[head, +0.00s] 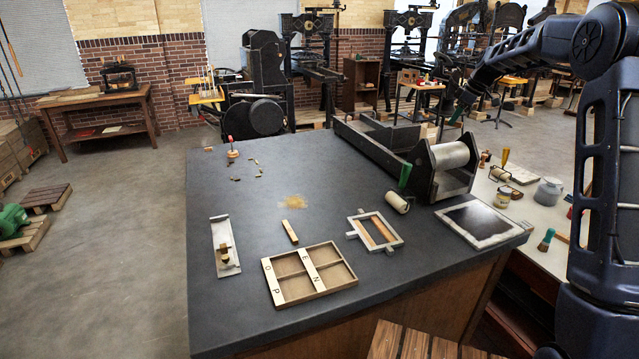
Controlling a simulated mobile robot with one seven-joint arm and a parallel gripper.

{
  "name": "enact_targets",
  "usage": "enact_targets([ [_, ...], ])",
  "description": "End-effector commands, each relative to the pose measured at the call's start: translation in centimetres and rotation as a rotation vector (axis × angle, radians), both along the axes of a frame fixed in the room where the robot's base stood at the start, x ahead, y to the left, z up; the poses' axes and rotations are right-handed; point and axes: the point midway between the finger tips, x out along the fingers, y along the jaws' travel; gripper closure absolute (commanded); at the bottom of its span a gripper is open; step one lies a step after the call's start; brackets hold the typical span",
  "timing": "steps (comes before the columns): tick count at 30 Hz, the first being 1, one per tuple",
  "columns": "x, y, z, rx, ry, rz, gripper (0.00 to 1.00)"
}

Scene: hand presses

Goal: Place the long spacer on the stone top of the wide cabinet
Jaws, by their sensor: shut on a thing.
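My gripper (465,98) is small at the end of my arm at the upper right, raised in front of the far presses. It is shut on a thin, dark greenish piece, which I take for the long spacer (458,113); its full shape and length are unclear at this size. The wide cabinet's dark stone top (330,215) fills the middle of the view, above a wooden body. My gripper appears beyond the flat-bed press at the top's far right, apart from the stone.
On the stone stand a compartmented wooden tray (298,298), a small wooden block (290,231), a metal galley (225,247), a grey frame (374,230), a roller (397,203) and the flat-bed press (385,142). A white table (535,215) stands right.

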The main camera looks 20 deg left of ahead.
Motion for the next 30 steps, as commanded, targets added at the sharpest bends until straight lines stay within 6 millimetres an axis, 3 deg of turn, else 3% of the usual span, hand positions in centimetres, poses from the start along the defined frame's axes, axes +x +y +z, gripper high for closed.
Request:
enact_targets([
  [3,-1.6,5.2,-0.3,0.0,0.001,0.176,1.0],
  [14,-8.6,19.4,-0.4,0.001,0.0,0.72,1.0],
  [21,-14.9,27.9,0.1,0.001,0.001,1.094,1.0],
  [30,-24.4,37.1,1.6,0.001,-0.002,1.572,1.0],
])
